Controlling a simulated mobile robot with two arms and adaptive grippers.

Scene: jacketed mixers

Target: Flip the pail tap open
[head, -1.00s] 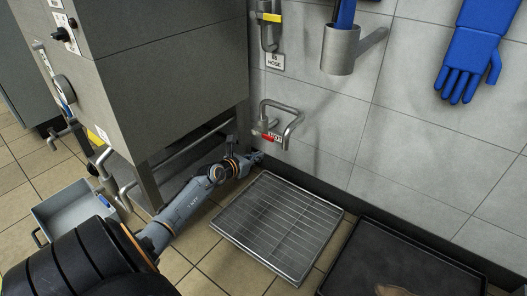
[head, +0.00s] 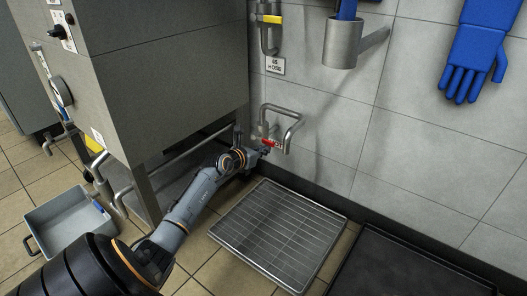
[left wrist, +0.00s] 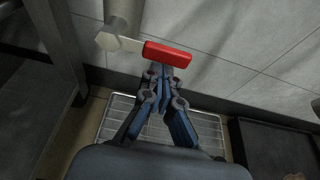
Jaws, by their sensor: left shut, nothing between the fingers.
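The pail tap (head: 292,122) is a bent grey metal pipe on the tiled wall above a floor grate. Its red lever (head: 269,143) also shows in the left wrist view (left wrist: 167,53), sticking out sideways from the pipe on a pale metal plate. My left gripper (head: 264,151) is at the lever, shut and empty. In the left wrist view its fingertips (left wrist: 160,70) are together just below the red grip; I cannot tell whether they touch it. My right gripper is in neither current view.
The wire grate tray (head: 327,262) lies on the floor under the tap. A dark tray (head: 400,268) is at its right. The large grey mixer housing (head: 165,75) stands close to my left arm. A grey bin (head: 63,218) sits at the lower left. A blue glove (head: 470,50) hangs on the wall.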

